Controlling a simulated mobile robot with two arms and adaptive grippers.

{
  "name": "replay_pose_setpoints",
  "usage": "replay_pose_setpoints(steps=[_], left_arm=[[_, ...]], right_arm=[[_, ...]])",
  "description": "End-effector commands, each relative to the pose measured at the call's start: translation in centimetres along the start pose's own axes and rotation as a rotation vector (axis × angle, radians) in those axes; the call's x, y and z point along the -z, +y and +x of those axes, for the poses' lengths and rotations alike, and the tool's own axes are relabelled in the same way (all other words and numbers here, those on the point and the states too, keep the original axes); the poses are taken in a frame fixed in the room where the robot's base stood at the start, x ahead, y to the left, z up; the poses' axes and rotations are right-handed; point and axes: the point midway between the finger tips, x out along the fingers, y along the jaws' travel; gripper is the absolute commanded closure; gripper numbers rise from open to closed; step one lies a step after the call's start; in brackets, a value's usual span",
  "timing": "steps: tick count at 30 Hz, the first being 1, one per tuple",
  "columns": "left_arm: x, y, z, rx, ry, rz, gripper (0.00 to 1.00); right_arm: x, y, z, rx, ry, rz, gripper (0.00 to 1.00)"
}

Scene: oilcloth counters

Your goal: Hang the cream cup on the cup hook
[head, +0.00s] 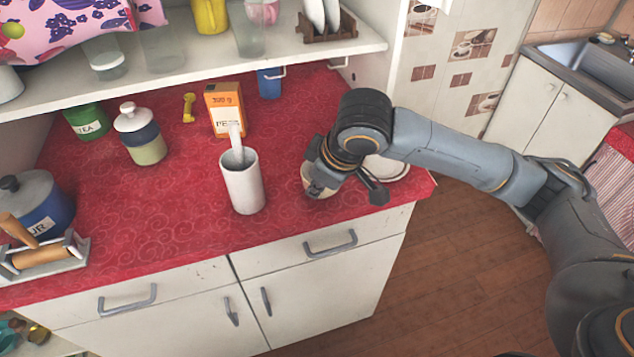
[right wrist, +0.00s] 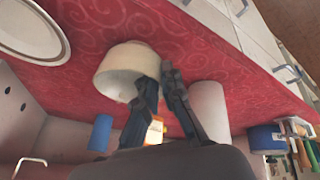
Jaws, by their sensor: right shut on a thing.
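The cream cup (head: 313,188) is at the right part of the red counter, mostly covered by my right gripper (head: 342,188) in the head view. In the right wrist view the cream cup (right wrist: 122,72) shows beside the fingertips of my right gripper (right wrist: 168,75). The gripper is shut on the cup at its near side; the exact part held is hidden. I cannot tell whether the cup's base touches the counter. A small pale cup hook (head: 339,64) shows under the shelf's right end. My left gripper is not in view.
A white plate (head: 388,169) lies right of the gripper. A white holder (head: 243,189) with a utensil stands to the left. The shelf (head: 330,50) overhangs the back. Bare counter lies right of the box.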

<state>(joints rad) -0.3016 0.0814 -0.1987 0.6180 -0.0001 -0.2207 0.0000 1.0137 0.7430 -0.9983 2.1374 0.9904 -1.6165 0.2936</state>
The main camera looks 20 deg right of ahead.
Motion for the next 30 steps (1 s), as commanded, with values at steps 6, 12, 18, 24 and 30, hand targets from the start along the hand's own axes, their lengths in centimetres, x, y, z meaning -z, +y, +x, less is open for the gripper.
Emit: replay_pose_setpoints(steps=[6, 12, 18, 24, 30], left_arm=[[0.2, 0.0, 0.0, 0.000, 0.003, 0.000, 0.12], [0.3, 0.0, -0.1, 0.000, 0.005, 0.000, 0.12], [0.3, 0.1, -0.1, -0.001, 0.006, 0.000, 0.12], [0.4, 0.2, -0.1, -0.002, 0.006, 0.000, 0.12], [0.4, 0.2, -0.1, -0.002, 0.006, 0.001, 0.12]], right_arm=[[0.0, 0.0, 0.1, -0.002, 0.002, 0.000, 1.00], [-0.2, -0.1, 0.4, -0.001, 0.000, 0.001, 0.91], [-0.2, -0.1, 0.4, -0.001, 0.000, 0.001, 0.71], [-0.2, 0.0, 0.3, -0.001, 0.001, 0.001, 0.71], [0.1, 0.1, -1.6, -0.003, 0.004, 0.000, 0.71]])
